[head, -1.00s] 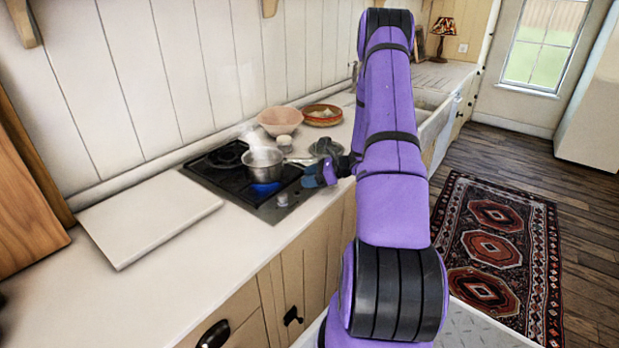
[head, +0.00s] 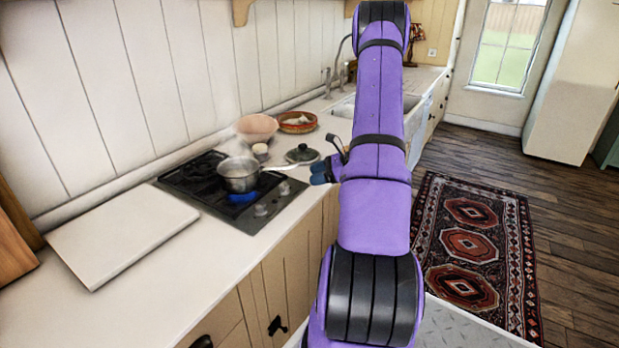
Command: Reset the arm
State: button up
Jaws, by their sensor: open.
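My purple arm rises through the middle of the head view and folds back down behind itself. My gripper (head: 322,172) shows only in part, at the left side of the arm, with blue fingertips pointing left. It is open and no object shows in it. The rest of the gripper and wrist is hidden behind the arm.
Near the hob (head: 190,178) are a dark lid (head: 302,154), a pink bowl (head: 257,128), a small jar (head: 260,152) and a terracotta dish (head: 297,121). A white board (head: 122,236) lies at left. The rug (head: 472,243) and floor at right are clear.

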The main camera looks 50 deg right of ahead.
dwell(0.6)
jog(key=w+a+r+n+g, duration=0.2)
jog(key=a+r+n+g, duration=0.6)
jog(key=a+r+n, duration=1.05)
jog(key=s+a+r+n+t+h, duration=0.1)
jog(key=s+a+r+n+h, duration=0.3)
jog(key=s+a+r, duration=0.3)
jog(key=s+a+r+n+t+h, duration=0.1)
jog(key=s+a+r+n+h, duration=0.2)
jog(key=s+a, duration=0.9)
jog(key=shift+s+a+r+n+h, duration=0.2)
jog(key=shift+a+r+n+h, duration=0.2)
jog(key=shift+a+r+n, duration=1.45)
jog(key=shift+r, duration=0.15)
